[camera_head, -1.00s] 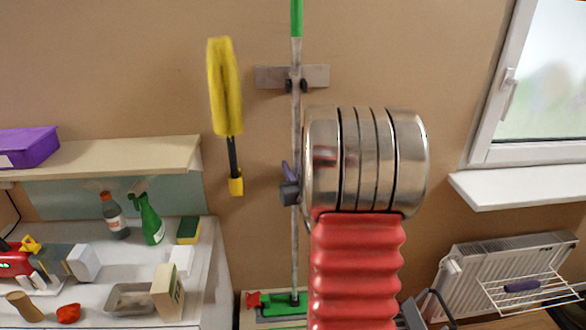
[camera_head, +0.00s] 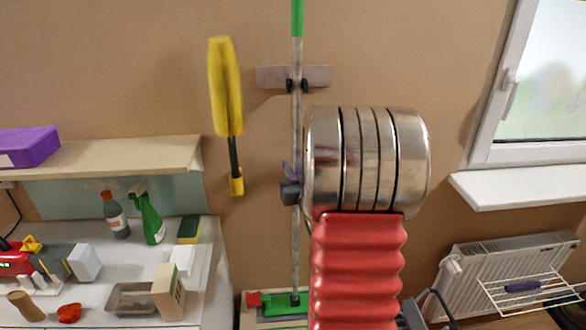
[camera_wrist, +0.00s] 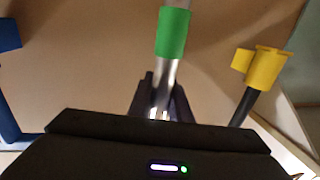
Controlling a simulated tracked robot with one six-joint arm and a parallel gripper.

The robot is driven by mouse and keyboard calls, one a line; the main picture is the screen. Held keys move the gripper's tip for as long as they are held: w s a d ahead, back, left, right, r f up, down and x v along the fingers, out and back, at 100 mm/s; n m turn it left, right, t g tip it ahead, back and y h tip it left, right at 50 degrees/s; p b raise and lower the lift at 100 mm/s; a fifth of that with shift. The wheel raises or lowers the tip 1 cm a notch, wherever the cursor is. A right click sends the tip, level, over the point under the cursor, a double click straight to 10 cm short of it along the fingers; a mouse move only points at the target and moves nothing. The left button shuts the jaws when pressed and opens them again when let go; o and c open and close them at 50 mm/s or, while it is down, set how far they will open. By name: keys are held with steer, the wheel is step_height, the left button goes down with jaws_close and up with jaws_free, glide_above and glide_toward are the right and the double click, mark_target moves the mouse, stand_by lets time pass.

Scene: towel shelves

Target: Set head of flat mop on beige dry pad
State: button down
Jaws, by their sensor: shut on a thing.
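The flat mop stands nearly upright by the wall, with a grey pole (camera_head: 296,240) and a green upper grip. Its green head (camera_head: 285,303) is low, at the bottom of the head view, partly beside my red arm sleeve. My gripper (camera_head: 291,190) is shut on the pole at mid height. In the wrist view the fingers (camera_wrist: 162,98) close around the pole, below a green band (camera_wrist: 173,33). A pale beige surface (camera_head: 246,322) shows around the mop head. I cannot tell whether it is the dry pad, or whether the head touches it.
A wall holder (camera_head: 270,77) with two black clips is behind the pole. A yellow duster (camera_head: 224,90) hangs just left. A cluttered counter (camera_head: 215,290) with bottles and boxes stands at left, a shelf (camera_head: 120,160) above it. A radiator (camera_head: 520,262) and windowsill (camera_head: 515,191) are at right.

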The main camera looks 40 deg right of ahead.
step_height(320, 180, up, 7)
stand_by(1.8)
steer(key=shift+f, duration=1.75)
steer(key=shift+f, duration=1.7)
